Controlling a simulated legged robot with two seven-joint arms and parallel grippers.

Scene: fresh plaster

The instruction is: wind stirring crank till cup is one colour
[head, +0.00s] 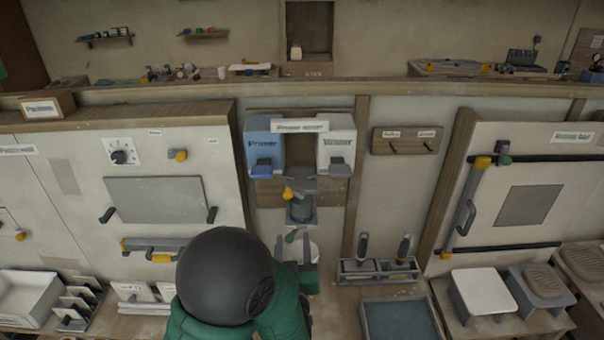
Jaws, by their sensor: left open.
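A wall dispenser holds a blue container (263,142) on the left and a white container (336,143) on the right. Below them a small crank with a yellow-orange knob (289,193) sticks out to the left. A dark grey-blue cup (301,211) sits under the crank; whether its contents are one colour or two is too small to tell. My left gripper (295,250) is open, below and apart from the cup and crank. A small green piece and a white rounded thing (313,252) show at its fingers; I cannot tell whether they touch. My right gripper is out of view.
A rack with two upright handled tools (377,268) stands right of my gripper, with a blue-grey tray (401,320) in front. A panel with a grey plate (155,199) is at left.

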